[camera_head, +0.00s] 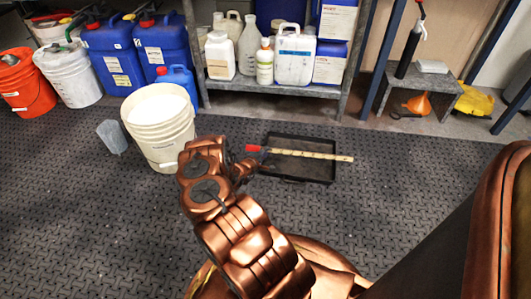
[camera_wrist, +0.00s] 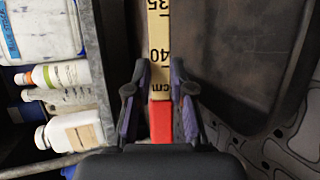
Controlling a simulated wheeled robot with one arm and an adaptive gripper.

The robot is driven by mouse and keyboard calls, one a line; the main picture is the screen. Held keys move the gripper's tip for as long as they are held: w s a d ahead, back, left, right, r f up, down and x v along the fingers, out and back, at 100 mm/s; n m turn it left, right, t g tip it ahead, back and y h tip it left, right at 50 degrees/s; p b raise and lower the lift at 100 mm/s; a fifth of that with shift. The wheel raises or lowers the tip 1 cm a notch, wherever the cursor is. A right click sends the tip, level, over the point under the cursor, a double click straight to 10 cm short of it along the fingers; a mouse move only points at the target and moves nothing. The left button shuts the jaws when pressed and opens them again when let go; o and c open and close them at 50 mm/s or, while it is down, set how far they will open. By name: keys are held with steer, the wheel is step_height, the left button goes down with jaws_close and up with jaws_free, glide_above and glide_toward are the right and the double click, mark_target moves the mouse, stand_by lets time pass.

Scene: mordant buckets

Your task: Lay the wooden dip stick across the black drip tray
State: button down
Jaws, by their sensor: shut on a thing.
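The wooden dip stick (camera_head: 310,154) is pale, with a red end and printed numbers. In the head view it spans the black drip tray (camera_head: 283,178) from left to right, its far end past the tray's right rim. Whether it touches the rims I cannot tell. In the wrist view the stick (camera_wrist: 158,35) runs straight up the picture, with the tray (camera_wrist: 225,45) beneath and to its right. My gripper (camera_wrist: 160,85) is shut on the stick near its red end. In the head view my gripper (camera_head: 247,166) is at the tray's left side, partly hidden by my arm.
A shelf (camera_head: 270,87) of bottles and jugs is behind the tray. A low stool (camera_head: 440,85) stands back right. The patterned floor right of the tray is clear.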

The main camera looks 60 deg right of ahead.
steer(key=c, duration=0.9)
jaws_free()
steer(key=shift+c, duration=0.2)
steer(key=v, duration=1.2)
